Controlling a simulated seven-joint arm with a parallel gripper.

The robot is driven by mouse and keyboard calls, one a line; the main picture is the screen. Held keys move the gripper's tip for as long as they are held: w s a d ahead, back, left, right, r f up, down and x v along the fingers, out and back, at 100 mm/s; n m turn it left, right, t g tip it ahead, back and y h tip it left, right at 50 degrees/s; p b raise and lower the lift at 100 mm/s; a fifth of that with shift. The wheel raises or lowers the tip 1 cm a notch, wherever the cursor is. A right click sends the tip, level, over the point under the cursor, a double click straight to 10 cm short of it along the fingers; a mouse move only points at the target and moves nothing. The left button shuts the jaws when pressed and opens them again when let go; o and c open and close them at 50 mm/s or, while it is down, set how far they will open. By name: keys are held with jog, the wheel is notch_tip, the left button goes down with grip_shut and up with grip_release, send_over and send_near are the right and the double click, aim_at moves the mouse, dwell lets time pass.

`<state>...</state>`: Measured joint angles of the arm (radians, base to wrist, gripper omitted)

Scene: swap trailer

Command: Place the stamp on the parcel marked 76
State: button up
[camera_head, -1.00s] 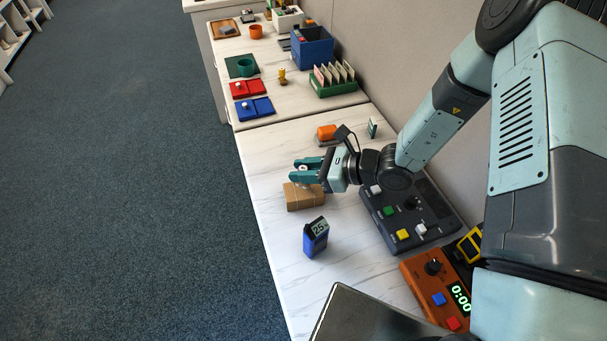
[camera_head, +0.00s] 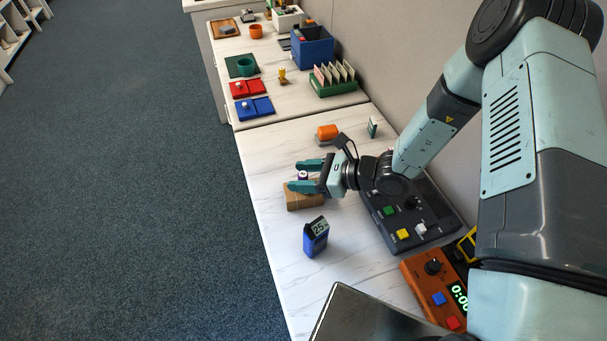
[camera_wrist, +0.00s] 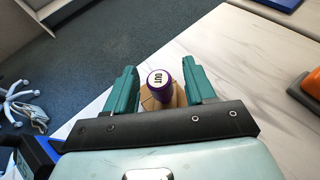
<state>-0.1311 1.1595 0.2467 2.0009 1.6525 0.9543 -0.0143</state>
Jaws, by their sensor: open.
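A purple stamp (camera_wrist: 161,88) with a white cap marked "OUT" stands at the brown parcel (camera_wrist: 149,103) in the wrist view. In the head view the stamp (camera_head: 303,175) shows just above the parcel (camera_head: 304,202). I cannot tell for certain whether its base touches the parcel. No number is readable on the parcel. My gripper (camera_head: 303,175) is open, with one teal finger on each side of the stamp. In the wrist view gaps show between the stamp and both fingers. A blue block (camera_head: 315,240) with a display reading "25" stands in front of the parcel.
A dark control panel (camera_head: 418,214) with coloured buttons lies right of the parcel. An orange timer box (camera_head: 436,287) is nearer. An orange item (camera_head: 327,132) stands behind my gripper. Red (camera_head: 246,88) and blue (camera_head: 253,108) pads lie on the far table. The left front tabletop is clear.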

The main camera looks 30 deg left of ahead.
jog(key=shift+r, duration=0.25)
jog(key=v, duration=1.2)
jog(key=s+d+r+n+t+h, duration=0.2)
jog(key=s+d+r+n+h, duration=0.2)
jog(key=d+r, duration=0.3)
jog(key=s+d+r+n+t+h, duration=0.3)
jog(key=s+d+r+n+h, duration=0.2)
jog(key=r, duration=0.9)
jog(key=s+d+r+n+t+h, duration=0.2)
jog(key=s+d+r+n+h, duration=0.2)
jog(key=r, duration=0.7)
jog(key=s+d+n, duration=0.2)
jog(key=d+n, duration=0.1)
jog(key=d, duration=0.1)
jog(key=shift+d+r+n+t, duration=0.25)
jog(key=shift+d+n+t, duration=0.05)
jog(key=shift+t, duration=0.1)
